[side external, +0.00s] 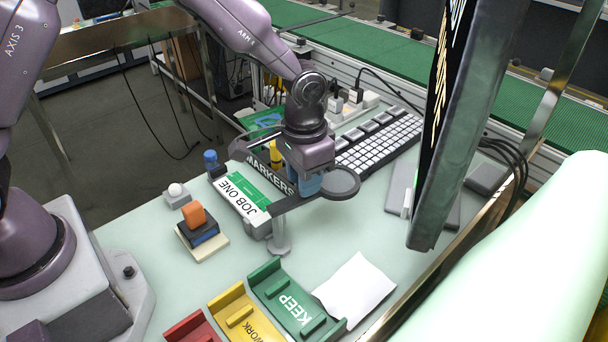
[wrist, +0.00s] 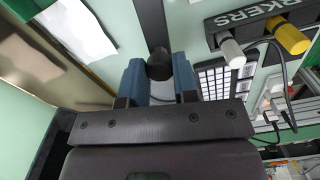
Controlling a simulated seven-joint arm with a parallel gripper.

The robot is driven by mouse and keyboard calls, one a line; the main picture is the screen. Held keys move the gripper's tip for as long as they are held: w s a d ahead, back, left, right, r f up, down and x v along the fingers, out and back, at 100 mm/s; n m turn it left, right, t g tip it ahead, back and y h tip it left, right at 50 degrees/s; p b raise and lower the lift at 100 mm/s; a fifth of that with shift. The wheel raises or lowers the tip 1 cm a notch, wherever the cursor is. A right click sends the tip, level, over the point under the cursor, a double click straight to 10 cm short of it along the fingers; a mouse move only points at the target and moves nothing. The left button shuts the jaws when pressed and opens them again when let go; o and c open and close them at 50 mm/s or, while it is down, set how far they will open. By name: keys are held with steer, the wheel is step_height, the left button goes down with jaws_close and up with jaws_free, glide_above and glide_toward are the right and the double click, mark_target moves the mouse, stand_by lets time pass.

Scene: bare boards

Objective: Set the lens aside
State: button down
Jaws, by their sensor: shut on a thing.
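The lens (side external: 340,182) is a round dark-rimmed disc at the end of a dark flat arm, carried on a grey post (side external: 279,238) on the bench. My gripper (side external: 308,186) is over this arm just left of the lens, with its blue fingers pointing down. In the wrist view my gripper (wrist: 160,78) is shut on a dark knob (wrist: 159,62) between the blue fingers. The dark arm (wrist: 151,22) runs away from the knob to the top edge. The lens disc is not clearly visible in the wrist view.
A JOB ONE card (side external: 246,194) and MARKERS rack (side external: 268,170) lie left of my gripper. A keyboard (side external: 380,143) is behind, a monitor (side external: 440,150) to the right. White paper (side external: 355,290) and a green KEEP tray (side external: 292,300) lie in front. Stacked blocks (side external: 200,226) stand left.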

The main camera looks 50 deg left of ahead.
steer(key=c, duration=0.9)
jaws_free()
steer(key=shift+r, duration=0.1)
step_height(320, 180, up, 13)
steer(key=shift+f, duration=0.1)
steer(key=s+a+r+t, duration=0.2)
steer(key=s+a+r, duration=0.1)
steer(key=s, duration=0.3)
steer(key=s+a+r+n+t, duration=0.1)
steer(key=s+a+r, duration=0.2)
steer(key=s, duration=0.4)
steer(key=s+a+r+n+t, duration=0.1)
steer(key=s+a+r+t, duration=0.1)
steer(key=s+a, duration=0.3)
steer(key=shift+s+r+t, duration=0.15)
steer(key=shift+s+r, duration=0.05)
steer(key=shift+s, duration=0.4)
steer(key=shift+s+r+t, duration=0.15)
steer(key=shift+s+r, duration=0.05)
steer(key=shift+s, duration=0.35)
